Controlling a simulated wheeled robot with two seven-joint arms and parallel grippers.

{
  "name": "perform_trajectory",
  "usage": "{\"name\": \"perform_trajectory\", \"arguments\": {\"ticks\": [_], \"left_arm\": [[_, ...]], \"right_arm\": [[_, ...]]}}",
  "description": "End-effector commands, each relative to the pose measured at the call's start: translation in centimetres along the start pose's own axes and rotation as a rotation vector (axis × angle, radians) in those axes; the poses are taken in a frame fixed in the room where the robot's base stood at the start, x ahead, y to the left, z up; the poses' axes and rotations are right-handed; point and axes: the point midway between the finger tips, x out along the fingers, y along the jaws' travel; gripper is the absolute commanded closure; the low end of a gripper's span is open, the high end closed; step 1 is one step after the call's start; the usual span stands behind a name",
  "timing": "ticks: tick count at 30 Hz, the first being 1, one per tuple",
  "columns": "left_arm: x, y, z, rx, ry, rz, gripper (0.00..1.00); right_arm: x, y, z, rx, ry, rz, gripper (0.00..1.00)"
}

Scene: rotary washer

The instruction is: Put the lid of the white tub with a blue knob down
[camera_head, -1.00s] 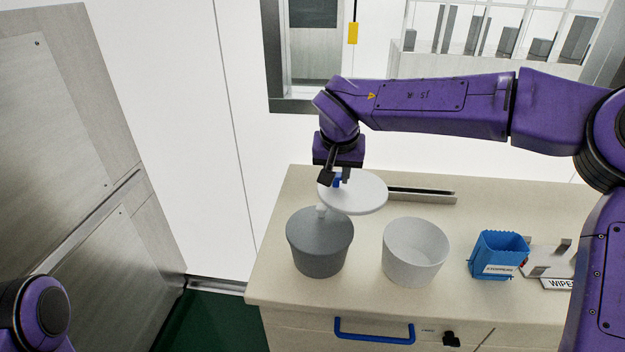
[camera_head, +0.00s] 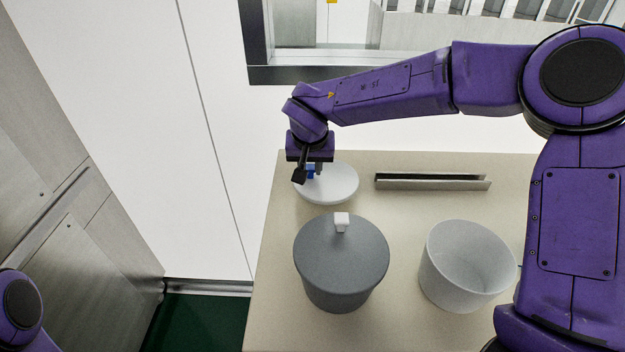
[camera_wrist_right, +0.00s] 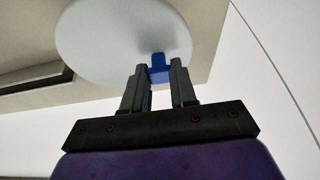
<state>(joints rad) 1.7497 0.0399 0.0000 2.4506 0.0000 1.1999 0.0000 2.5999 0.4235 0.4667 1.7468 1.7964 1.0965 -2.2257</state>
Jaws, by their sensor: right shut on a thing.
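The white lid (camera_head: 338,184) with a blue knob (camera_head: 311,173) is at the back left of the counter, behind the grey tub. My right gripper (camera_head: 312,172) is shut on the blue knob. In the right wrist view the two fingers (camera_wrist_right: 160,85) are on either side of the knob (camera_wrist_right: 158,68), and the lid (camera_wrist_right: 120,32) lies flat over the counter. I cannot tell whether the lid touches the counter. The white tub (camera_head: 466,268) stands open at the right, apart from the lid. My left gripper is out of view.
A grey tub (camera_head: 340,275) with its grey lid and white knob stands in front of the white lid. A metal rail (camera_head: 432,182) lies at the back of the counter (camera_head: 400,220). The counter between the rail and the tubs is clear.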

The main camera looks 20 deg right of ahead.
Motion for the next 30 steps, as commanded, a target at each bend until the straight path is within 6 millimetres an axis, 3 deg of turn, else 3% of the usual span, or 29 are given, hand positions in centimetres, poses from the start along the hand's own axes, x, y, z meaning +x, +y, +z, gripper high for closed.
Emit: {"name": "perform_trajectory", "arguments": {"ticks": [6, 16, 17, 18, 27, 30], "left_arm": [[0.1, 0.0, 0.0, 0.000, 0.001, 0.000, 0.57], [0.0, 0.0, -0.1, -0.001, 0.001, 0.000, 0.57], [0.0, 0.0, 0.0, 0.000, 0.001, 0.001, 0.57], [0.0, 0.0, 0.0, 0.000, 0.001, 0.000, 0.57], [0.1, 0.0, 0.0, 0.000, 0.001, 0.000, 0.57], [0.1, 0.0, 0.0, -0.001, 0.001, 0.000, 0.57]], "right_arm": [[3.2, 0.0, 1.4, -0.002, -0.002, 0.002, 1.00], [3.5, 0.0, 1.5, -0.001, -0.002, -0.001, 1.00], [3.5, 0.0, 1.5, -0.001, -0.001, -0.001, 0.64], [3.5, 0.0, 1.5, -0.001, -0.001, -0.001, 0.51], [3.4, 0.0, 1.4, -0.001, 0.000, -0.001, 0.48], [2.5, 0.0, 1.4, 0.000, 0.001, -0.003, 0.48]]}}
